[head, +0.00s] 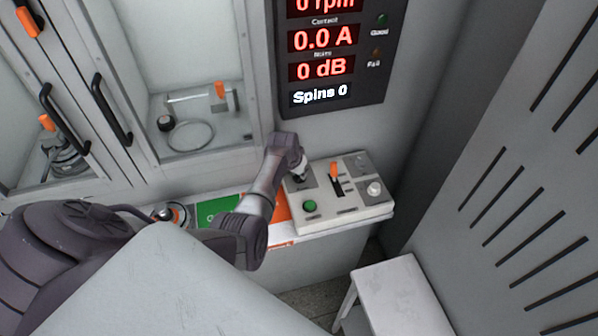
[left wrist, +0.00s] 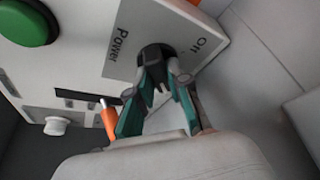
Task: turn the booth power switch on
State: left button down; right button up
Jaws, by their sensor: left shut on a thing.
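The booth power switch is a black knob (left wrist: 156,56) on a grey plate marked "Power" and "Off" in the left wrist view. My left gripper (left wrist: 158,78) has its teal-lined fingers on either side of the knob and is shut on it. In the head view my left gripper (head: 300,174) is at the left back part of the control panel (head: 345,212) and mostly hides the knob. The knob's exact pointing direction is hidden by the fingers. My right gripper is not in view.
The panel also carries a green button (head: 310,206), an orange-handled lever (head: 335,172) and a white knob (head: 375,188). A display (head: 330,70) above reads 0.0 A, 0 dB and Spins 0. A white stool (head: 398,290) stands below. Glass doors with black handles are at left.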

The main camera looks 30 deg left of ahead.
pick_arm(q)
jog(key=c, duration=1.1)
grip_release()
jog(key=v, duration=1.2)
